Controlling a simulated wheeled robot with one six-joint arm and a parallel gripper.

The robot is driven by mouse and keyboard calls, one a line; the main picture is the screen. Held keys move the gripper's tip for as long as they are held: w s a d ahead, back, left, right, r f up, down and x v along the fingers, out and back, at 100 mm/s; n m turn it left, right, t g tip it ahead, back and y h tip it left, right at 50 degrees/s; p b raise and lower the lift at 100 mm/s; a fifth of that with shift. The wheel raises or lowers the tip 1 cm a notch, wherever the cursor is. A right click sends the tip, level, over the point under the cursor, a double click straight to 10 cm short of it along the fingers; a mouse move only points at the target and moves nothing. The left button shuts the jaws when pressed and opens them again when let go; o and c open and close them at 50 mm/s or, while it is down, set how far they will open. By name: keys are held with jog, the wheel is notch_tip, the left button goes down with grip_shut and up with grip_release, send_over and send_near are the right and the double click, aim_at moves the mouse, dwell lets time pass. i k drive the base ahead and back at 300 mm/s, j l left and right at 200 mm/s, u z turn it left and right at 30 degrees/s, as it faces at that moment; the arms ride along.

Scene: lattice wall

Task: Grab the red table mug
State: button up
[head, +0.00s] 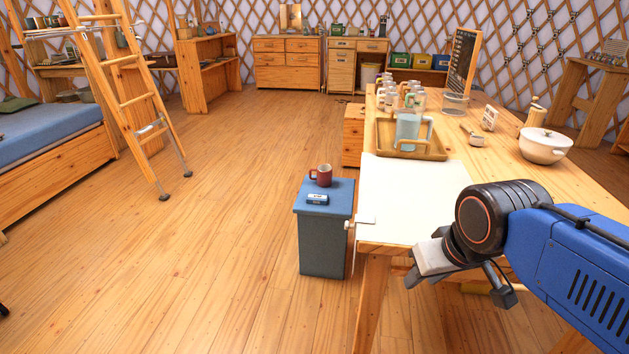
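A dark red mug (321,175) stands upright on the blue top of a small grey-blue cabinet (324,232), left of the long wooden table. Its handle points left. My gripper (461,286) is at the lower right, over the near edge of the long table. It is to the right of and nearer than the mug, well apart from it. Its two fingers appear spread, with nothing seen between them. My wrist partly hides the gripper.
The long table holds a white sheet (400,200), a wooden tray (440,146) with a pale blue jug (407,131), several mugs and a lidded white pot (543,147). A ladder (127,80) and bed (50,165) stand left. The floor (210,240) between is clear.

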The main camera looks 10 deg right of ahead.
aim_at(324, 172)
jog(key=i+j, duration=0.15)
jog(key=j, duration=0.15)
jog(key=i+j+u, duration=0.15)
jog(key=u, duration=0.25)
jog(key=i+u, duration=0.15)
jog(key=u, duration=0.2)
jog(key=i+j+u, duration=0.1)
jog(key=u, duration=0.3)
jog(key=i, duration=2.05)
jog(key=i+z, duration=0.35)
jog(key=i+j+z, duration=0.15)
jog(key=z, duration=0.25)
jog(key=i+j+z, duration=0.2)
jog(key=i+z, duration=0.15)
jog(key=z, duration=1.35)
